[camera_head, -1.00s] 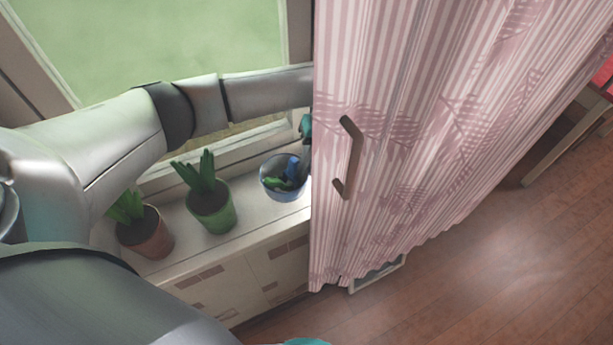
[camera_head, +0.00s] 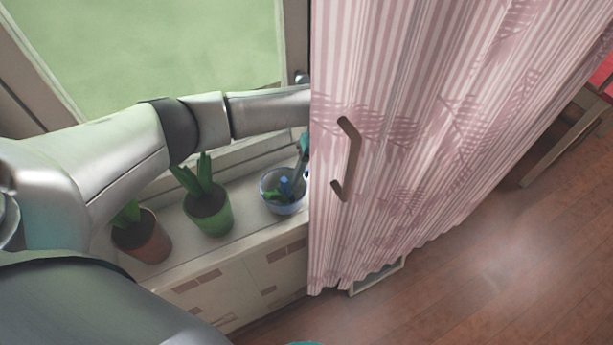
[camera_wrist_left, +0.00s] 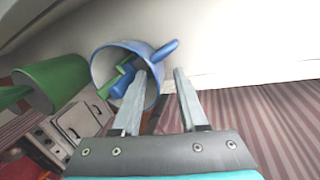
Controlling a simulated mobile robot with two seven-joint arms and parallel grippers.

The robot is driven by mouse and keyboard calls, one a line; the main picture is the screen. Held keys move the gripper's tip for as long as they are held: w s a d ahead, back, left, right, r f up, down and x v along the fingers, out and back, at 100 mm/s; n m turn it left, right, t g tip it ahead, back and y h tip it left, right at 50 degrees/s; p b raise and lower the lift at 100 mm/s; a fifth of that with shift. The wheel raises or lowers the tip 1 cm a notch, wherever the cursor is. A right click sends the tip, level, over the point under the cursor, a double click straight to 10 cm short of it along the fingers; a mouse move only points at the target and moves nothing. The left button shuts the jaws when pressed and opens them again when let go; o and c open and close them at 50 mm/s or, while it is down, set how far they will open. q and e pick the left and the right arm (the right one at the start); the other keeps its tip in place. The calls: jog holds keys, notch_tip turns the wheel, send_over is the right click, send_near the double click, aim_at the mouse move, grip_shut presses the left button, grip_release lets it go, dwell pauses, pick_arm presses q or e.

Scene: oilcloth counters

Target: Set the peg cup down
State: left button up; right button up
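The peg cup (camera_head: 283,205) is a pale blue cup standing on the white sill, right of the green plant pot and beside the curtain's edge. Blue and green pegs (camera_head: 284,184) lie inside it. My left gripper (camera_head: 297,180) reaches down at the cup's right side, and the curtain hides part of its wrist. In the left wrist view the cup (camera_wrist_left: 98,68) shows its mouth, with a blue piece (camera_wrist_left: 167,50) at its rim. The gripper's fingers (camera_wrist_left: 162,74) are apart, one over the mouth and one outside the wall. My right gripper is not visible.
A green plant pot (camera_head: 210,218) and a brown plant pot (camera_head: 143,240) stand left of the cup on the sill (camera_head: 243,228). A pink striped curtain (camera_head: 400,130) with a dark handle (camera_head: 350,160) blocks the right. The window is behind.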

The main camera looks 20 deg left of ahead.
pick_arm(q)
jog(key=v, duration=1.2)
jog(key=shift+p, duration=0.45)
jog(key=shift+r, duration=0.1)
